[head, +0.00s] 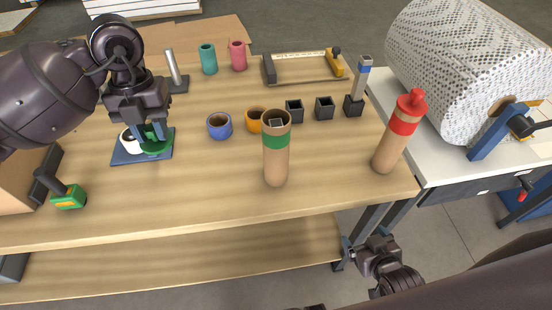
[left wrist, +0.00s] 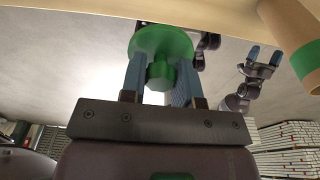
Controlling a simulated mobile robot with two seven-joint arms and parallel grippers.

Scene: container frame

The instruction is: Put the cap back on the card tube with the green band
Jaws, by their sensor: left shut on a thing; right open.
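The card tube with the green band (head: 276,160) stands upright near the front of the table. Its top is open, and a small grey square piece shows in its mouth. Part of it also shows at the right edge of the left wrist view (left wrist: 295,30). My left gripper (head: 153,134) is shut on the green cap (head: 156,146), well left of the tube, above a blue mat. In the left wrist view the cap's knob (left wrist: 160,74) sits between the two fingers and its wide disc lies beyond. My right gripper (head: 366,249) is open and empty, low beyond the table's front edge.
A white mug (head: 130,142) stands on the blue mat (head: 128,159) beside the held cap. Blue (head: 219,127) and orange (head: 254,121) cups and black square cups (head: 294,112) stand behind the tube. A red-banded capped tube (head: 392,145) stands to its right.

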